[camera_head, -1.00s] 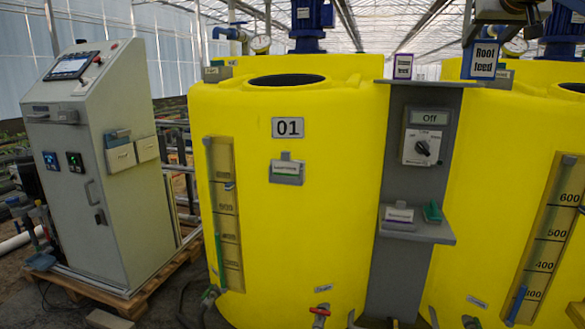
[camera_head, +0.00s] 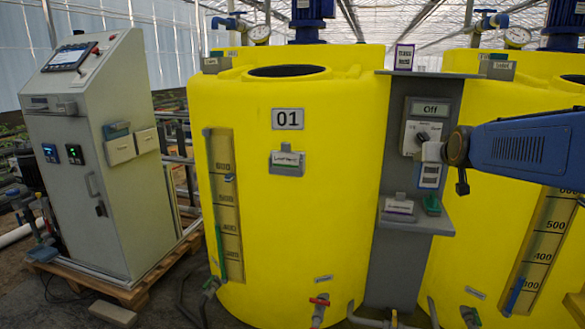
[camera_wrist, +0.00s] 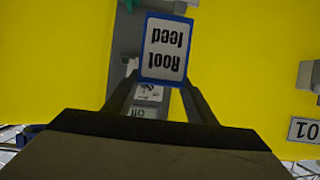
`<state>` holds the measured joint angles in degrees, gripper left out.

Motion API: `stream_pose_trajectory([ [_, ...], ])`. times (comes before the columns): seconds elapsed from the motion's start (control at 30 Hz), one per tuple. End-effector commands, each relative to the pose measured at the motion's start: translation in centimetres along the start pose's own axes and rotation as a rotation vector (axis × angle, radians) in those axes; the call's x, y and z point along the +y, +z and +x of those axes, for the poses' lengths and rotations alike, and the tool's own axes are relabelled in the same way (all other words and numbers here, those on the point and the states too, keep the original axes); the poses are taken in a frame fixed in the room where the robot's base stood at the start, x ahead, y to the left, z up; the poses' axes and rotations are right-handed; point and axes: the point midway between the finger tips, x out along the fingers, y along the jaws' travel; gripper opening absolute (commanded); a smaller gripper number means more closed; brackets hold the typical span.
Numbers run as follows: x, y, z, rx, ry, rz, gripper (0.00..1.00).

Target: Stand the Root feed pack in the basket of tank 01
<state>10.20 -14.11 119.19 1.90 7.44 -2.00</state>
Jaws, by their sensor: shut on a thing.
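The Root feed pack (camera_head: 429,175), blue-edged with a white label, hangs roughly upright in front of the grey post. In the wrist view the pack (camera_wrist: 166,48) is between the fingers, its lettering upside down. My gripper (camera_head: 432,153) is shut on it, below the Off dial. Tank 01 (camera_head: 330,210) is the big yellow tank left of the post, with a 01 plate. A small grey labelled holder (camera_head: 286,168) is on its front below the plate, and a grey box (camera_head: 217,65) is on its top rim. I cannot tell which is the basket.
The grey post (camera_head: 395,265) carries a dial box (camera_head: 425,125) and a shelf (camera_head: 430,226) with small items, just below the pack. Another yellow tank (camera_head: 470,260) stands right. A grey control cabinet (camera_head: 90,180) stands left. Space before tank 01 looks clear.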

Motion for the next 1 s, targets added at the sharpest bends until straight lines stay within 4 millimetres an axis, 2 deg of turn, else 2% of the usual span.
stream_pose_trajectory([
  [0.03, -0.6, 2.4, 1.3, -0.007, -0.008, -0.003, 0.13],
  [0.1, -1.2, 5.3, 2.9, -0.008, -0.016, -0.006, 0.13],
  [0.3, -3.1, 13.3, 7.3, -0.009, -0.041, -0.017, 0.13],
  [0.4, -3.9, 16.6, 9.1, -0.007, -0.052, -0.021, 0.13],
  [0.7, -5.8, 24.6, 13.6, -0.006, -0.076, -0.032, 0.13],
  [1.0, -7.3, 31.1, 17.3, -0.005, -0.096, -0.04, 0.13],
])
